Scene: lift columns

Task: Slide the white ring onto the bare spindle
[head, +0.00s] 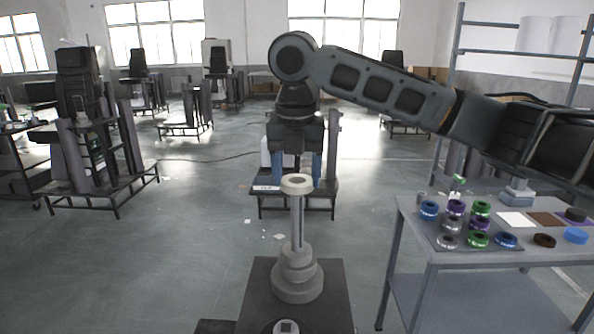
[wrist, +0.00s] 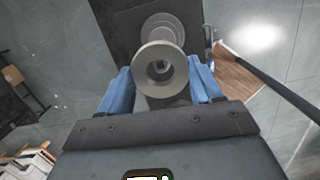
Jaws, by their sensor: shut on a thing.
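The white ring (head: 289,188) is between the two blue fingers of my gripper (head: 296,172), which is shut on it. In the head view it shows at the upper end of the bare grey spindle (head: 297,225). The spindle stands upright on a stepped round base (head: 298,284). In the wrist view the ring (wrist: 141,72) shows its hole between the fingers of my gripper (wrist: 160,82), with the stepped base (wrist: 162,22) beyond it. I cannot tell whether the spindle tip is inside the hole.
The base stands on a dark platform (head: 257,306). A grey table (head: 420,247) on the right holds several coloured rings and discs. A low stand (head: 270,196) is behind my gripper. The floor left of the platform is open.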

